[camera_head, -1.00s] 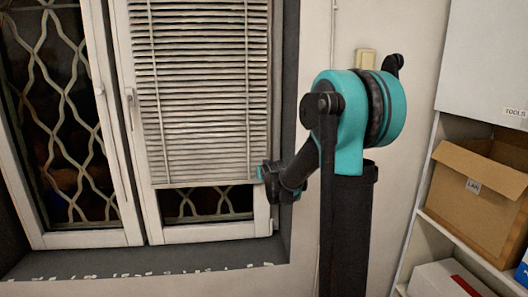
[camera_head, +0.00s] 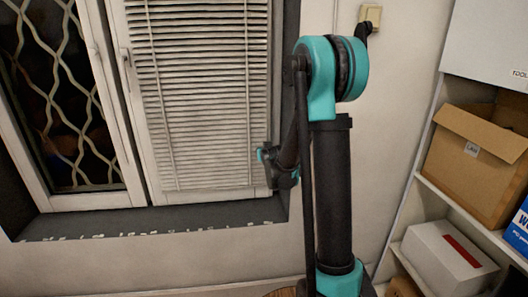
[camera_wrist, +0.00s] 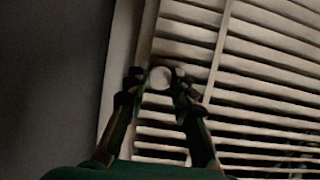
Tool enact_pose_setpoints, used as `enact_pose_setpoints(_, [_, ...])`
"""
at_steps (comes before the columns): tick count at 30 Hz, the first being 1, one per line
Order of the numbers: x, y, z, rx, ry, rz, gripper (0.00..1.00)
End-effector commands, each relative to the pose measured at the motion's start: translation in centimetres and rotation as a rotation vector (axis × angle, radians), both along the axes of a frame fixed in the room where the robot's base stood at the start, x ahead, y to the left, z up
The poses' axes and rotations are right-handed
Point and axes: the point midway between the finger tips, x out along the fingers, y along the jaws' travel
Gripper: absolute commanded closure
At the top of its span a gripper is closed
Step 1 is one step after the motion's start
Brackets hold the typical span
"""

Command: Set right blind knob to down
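The right blind (camera_head: 200,90) is a white slatted blind over the right window pane. Its bottom edge is low, near the sill, and no bare glass shows below it. The knob (camera_wrist: 160,77) is a small pale round piece in front of the slats in the wrist view. My gripper (camera_wrist: 159,82) has its dark fingertips close on both sides of the knob, apparently shut on it. In the head view my gripper (camera_head: 265,155) is at the blind's lower right edge; the knob is hidden there. The slats also show in the wrist view (camera_wrist: 265,100).
A window with a lattice (camera_head: 70,130) stands left, without a lowered blind. The sill (camera_head: 150,222) runs below. A shelf on the right holds a cardboard box (camera_head: 475,165) and a white box (camera_head: 447,258). A wall switch (camera_head: 370,14) is behind my arm.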

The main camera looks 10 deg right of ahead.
Motion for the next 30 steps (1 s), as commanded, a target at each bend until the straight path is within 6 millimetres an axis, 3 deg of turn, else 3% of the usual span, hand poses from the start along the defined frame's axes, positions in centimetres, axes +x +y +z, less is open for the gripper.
enact_pose_setpoints(5, [-0.1,0.0,-0.1,0.0,0.004,-0.001,0.57])
enact_pose_setpoints(17, [-0.6,0.0,0.2,0.0,0.002,0.0,0.57])
enact_pose_setpoints(30, [-6.8,0.0,2.7,-0.001,0.002,0.0,0.57])
